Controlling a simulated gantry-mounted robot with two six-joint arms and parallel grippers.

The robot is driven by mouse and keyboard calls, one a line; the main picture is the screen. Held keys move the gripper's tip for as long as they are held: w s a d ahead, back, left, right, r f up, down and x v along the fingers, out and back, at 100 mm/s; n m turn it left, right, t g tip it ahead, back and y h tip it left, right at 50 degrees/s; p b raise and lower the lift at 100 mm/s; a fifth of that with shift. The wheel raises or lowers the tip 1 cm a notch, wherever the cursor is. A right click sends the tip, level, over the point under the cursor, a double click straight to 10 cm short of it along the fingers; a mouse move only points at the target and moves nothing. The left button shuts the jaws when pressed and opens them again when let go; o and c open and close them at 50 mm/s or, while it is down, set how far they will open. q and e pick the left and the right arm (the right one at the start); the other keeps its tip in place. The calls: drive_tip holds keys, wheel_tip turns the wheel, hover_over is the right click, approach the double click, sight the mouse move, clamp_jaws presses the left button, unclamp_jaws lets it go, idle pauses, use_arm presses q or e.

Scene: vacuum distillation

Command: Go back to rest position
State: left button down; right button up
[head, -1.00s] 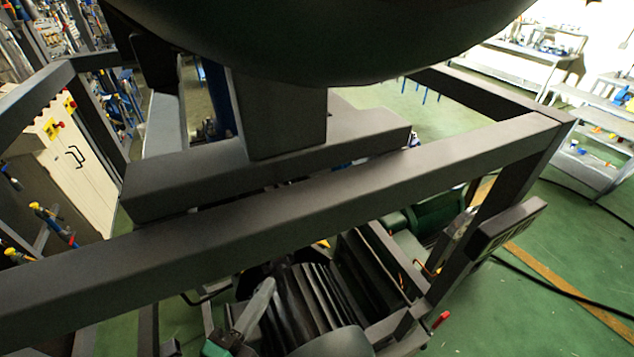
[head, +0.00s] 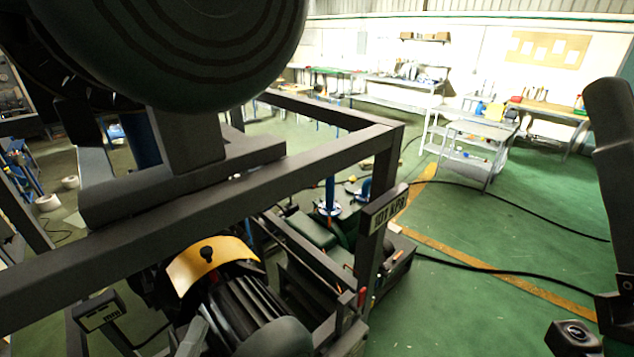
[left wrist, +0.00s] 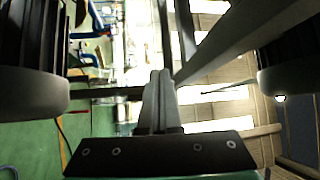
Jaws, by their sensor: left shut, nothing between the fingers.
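My left gripper (left wrist: 160,78) shows from behind in the left wrist view. Its two grey fingers are pressed together with nothing between them, pointing up in the picture. In the head view, a grey finger of it (head: 194,334) shows low in the picture, left of the middle, near a black ribbed part. A dark arm link stands at the right edge of the head view. My right gripper's fingers are not in view.
A dark metal frame (head: 300,155) crosses the head view under a large rounded vessel (head: 180,55). A yellow curved plate (head: 205,265) with a black knob sits below the frame. A grey cart (head: 480,135) stands at the back right. The green floor (head: 500,225) at right carries black cables.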

use_arm(q)
drive_tip(key=s+r+n+t+p, duration=0.1)
drive_tip(key=r+n+t, duration=0.3)
drive_tip(key=r, duration=1.4)
drive_tip(key=s+a+r+n+t+p, duration=0.1)
drive_tip(key=s+r+n+t+p, duration=0.1)
drive_tip(key=r+n, duration=1.1)
wheel_tip(320, 180, up, 5)
drive_tip(key=shift+s+f+t+p, duration=0.1)
drive_tip(key=shift+s+t+p, duration=0.2)
drive_tip(key=shift+s+t, duration=0.8)
drive_tip(key=shift+s, duration=0.15)
